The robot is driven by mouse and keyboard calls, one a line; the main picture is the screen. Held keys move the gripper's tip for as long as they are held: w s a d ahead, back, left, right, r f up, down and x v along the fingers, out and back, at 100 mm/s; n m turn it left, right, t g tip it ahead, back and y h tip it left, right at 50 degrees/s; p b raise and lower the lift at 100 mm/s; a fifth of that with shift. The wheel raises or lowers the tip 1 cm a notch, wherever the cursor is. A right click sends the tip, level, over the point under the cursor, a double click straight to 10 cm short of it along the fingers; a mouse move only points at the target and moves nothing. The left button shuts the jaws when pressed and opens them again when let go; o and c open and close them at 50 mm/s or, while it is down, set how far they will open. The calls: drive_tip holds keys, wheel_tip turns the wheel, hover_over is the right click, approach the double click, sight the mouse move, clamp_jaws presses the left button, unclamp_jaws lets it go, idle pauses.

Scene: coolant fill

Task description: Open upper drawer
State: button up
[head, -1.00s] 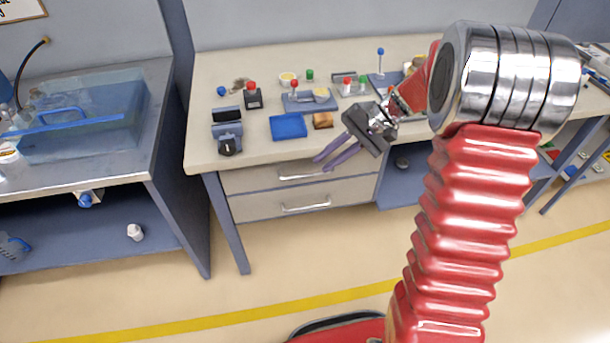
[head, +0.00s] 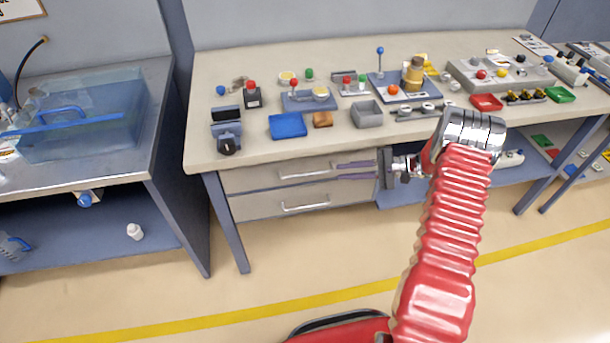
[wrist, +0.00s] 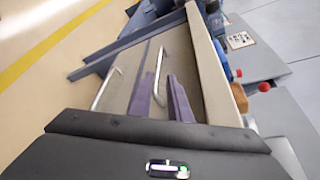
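The upper drawer (head: 245,180) is a grey front under the workbench top, and it looks shut. Its silver bar handle (head: 300,175) also shows in the wrist view (wrist: 161,62). My gripper (head: 336,171) is in front of the drawer, near the right end of the handle, with its two purple fingers pointing left. The fingers are apart with a gap between them. In the wrist view, my gripper (wrist: 159,80) has the upper handle lined up between its fingertips. I cannot tell how far the fingers are from the drawer front.
The lower drawer (head: 250,210) has its own handle (head: 305,207) and looks shut. The bench top (head: 205,150) carries a blue tray (head: 288,125), a grey bin (head: 367,114) and several devices. A bench leg (head: 228,225) stands left of the drawers. The floor in front is clear.

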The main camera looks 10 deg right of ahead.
sight(307, 175)
drive_tip(key=shift+d+f, duration=0.3)
drive_tip(key=shift+f, duration=0.2)
drive_tip(key=shift+w+a, duration=0.1)
drive_tip(key=shift+a, duration=0.05)
drive_tip(key=x, duration=1.3)
drive_tip(key=shift+w+a+r, duration=0.1)
drive_tip(key=shift+w+a, duration=0.15)
drive_tip(key=shift+w, duration=0.05)
drive_tip(key=shift+c, duration=0.3)
clamp_jaws()
